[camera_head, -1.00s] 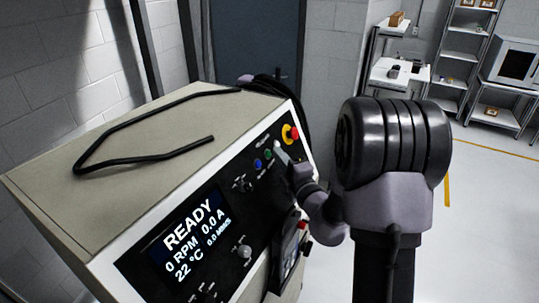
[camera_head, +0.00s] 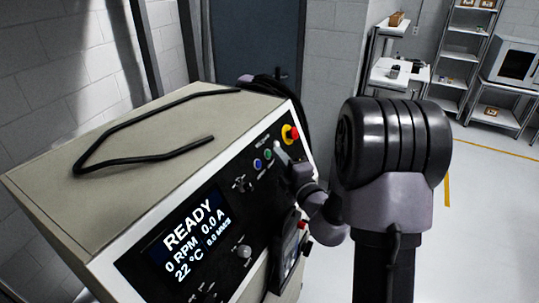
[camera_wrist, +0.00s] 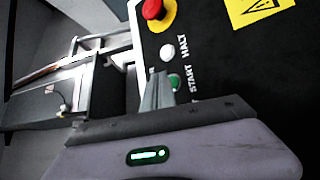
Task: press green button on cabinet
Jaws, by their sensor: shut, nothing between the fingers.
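The green button (camera_head: 268,154) sits on the cabinet's (camera_head: 120,270) black sloped panel, between a blue button and a white one. In the wrist view the green button (camera_wrist: 174,82) is beside the word START, partly covered by my fingers. My gripper (camera_wrist: 160,76) is shut and empty, with its fingertips overlapping the button's edge in that view. I cannot tell whether they touch it. In the head view my gripper (camera_head: 284,158) is close to the panel, just right of the green button.
A white button (camera_wrist: 167,52) by the word HALT and a red emergency stop (camera_head: 291,133) on yellow are close by. A blue button (camera_head: 257,163) is on the other side. A lit display (camera_head: 192,235) reads READY and 0 RPM. A black cable (camera_head: 120,132) lies on the cabinet top.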

